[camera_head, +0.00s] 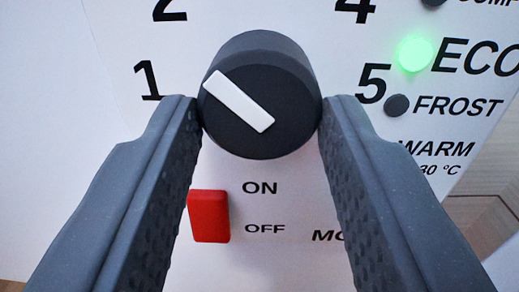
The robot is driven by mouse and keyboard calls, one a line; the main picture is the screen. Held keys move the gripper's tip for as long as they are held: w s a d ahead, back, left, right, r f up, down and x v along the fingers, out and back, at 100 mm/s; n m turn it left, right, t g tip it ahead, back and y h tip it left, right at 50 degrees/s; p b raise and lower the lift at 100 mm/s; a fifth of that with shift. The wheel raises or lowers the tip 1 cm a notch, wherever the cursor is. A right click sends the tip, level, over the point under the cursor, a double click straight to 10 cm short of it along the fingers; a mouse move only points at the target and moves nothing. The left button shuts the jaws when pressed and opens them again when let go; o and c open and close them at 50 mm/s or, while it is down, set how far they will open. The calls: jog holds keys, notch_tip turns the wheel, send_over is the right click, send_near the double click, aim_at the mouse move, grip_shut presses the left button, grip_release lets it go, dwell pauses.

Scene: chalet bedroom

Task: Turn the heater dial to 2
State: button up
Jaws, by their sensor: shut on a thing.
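The heater dial (285,80) is a round black knob with a white pointer bar (239,101). It sits in the upper middle of the white heater panel (115,60). The bar slants up and left, towards the space around the printed 2 (170,10) and 1 (149,80). The angled view does not show exactly which mark it meets. My gripper (260,112) is shut on the dial, with one dark grey finger against its left side and one against its right. The top of the 2 is cut off by the frame edge.
A red switch (209,216) sits below the dial, between my fingers, beside the words ON and OFF. A green light (414,54) glows beside ECO. A dark, unlit light (397,105) is beside FROST. The printed 4 and 5 lie right of the dial.

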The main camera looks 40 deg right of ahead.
jog(key=shift+r, duration=0.15)
jog(key=o, duration=1)
jog(key=p+v, duration=0.2)
jog(key=v, duration=1.1)
jog(key=shift+s+a, duration=0.2)
jog(key=shift+s, duration=0.1)
